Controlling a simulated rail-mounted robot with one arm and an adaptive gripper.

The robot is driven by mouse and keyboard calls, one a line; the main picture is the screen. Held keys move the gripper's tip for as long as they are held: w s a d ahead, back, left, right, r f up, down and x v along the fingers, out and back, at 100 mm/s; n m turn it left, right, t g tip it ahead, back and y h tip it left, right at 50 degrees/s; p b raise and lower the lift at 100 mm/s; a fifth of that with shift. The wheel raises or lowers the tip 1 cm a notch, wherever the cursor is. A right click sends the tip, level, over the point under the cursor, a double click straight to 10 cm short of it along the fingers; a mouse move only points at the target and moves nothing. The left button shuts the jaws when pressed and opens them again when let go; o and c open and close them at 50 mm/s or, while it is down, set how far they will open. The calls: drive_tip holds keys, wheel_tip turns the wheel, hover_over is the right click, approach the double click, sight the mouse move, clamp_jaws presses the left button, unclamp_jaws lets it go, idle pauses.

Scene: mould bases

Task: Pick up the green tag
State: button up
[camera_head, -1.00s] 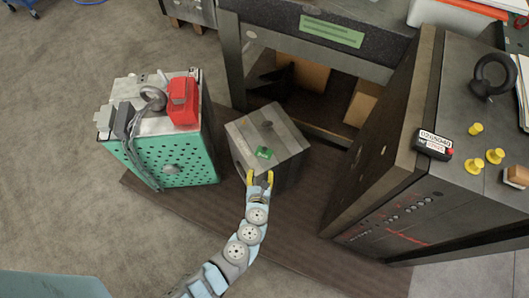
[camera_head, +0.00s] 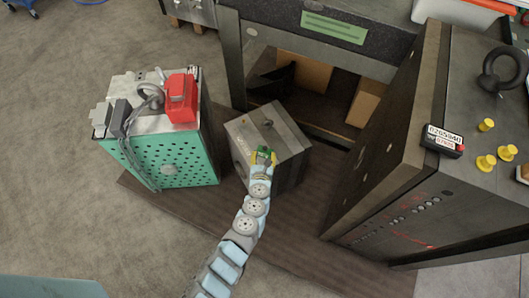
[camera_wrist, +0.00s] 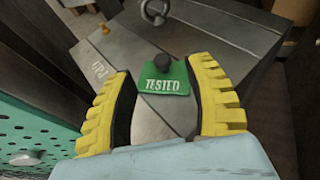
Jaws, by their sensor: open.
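The green tag (camera_wrist: 164,80), lettered "TESTED" and with a dark knob on it, lies on top of the grey metal mould block (camera_wrist: 225,35). In the head view the tag (camera_head: 262,155) is partly hidden by my gripper (camera_head: 263,160) on the top of the block (camera_head: 285,135). In the wrist view my gripper (camera_wrist: 165,100) is open. Its two yellow ribbed fingers stand to the left and right of the tag, with gaps on both sides. The tag sits near the far part of the space between the fingers.
A green perforated box (camera_head: 175,165) with a red part (camera_head: 181,98) on top stands left of the block. A tall dark mould base (camera_head: 385,150) stands to the right, carrying a numbered counter (camera_head: 443,138) and yellow knobs. A workbench (camera_head: 330,50) is behind.

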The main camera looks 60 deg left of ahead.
sight(265, 148)
drive_tip(key=shift+w+a+f+b, duration=0.25)
drive_tip(key=shift+a+f+b, duration=0.15)
drive_tip(key=shift+a, duration=0.15)
drive_tip(key=b+x, duration=0.1)
drive_tip(key=x, duration=0.1)
drive_tip(key=shift+w+a, duration=0.2)
drive_tip(key=shift+w, duration=0.05)
drive_tip(key=shift+w+a+f+b, duration=0.25)
drive_tip(key=shift+a+f+b, duration=0.1)
drive_tip(key=shift+a+b, duration=0.15)
drive_tip(key=shift+w+a, duration=0.2)
drive_tip(key=shift+c, duration=0.3)
clamp_jaws()
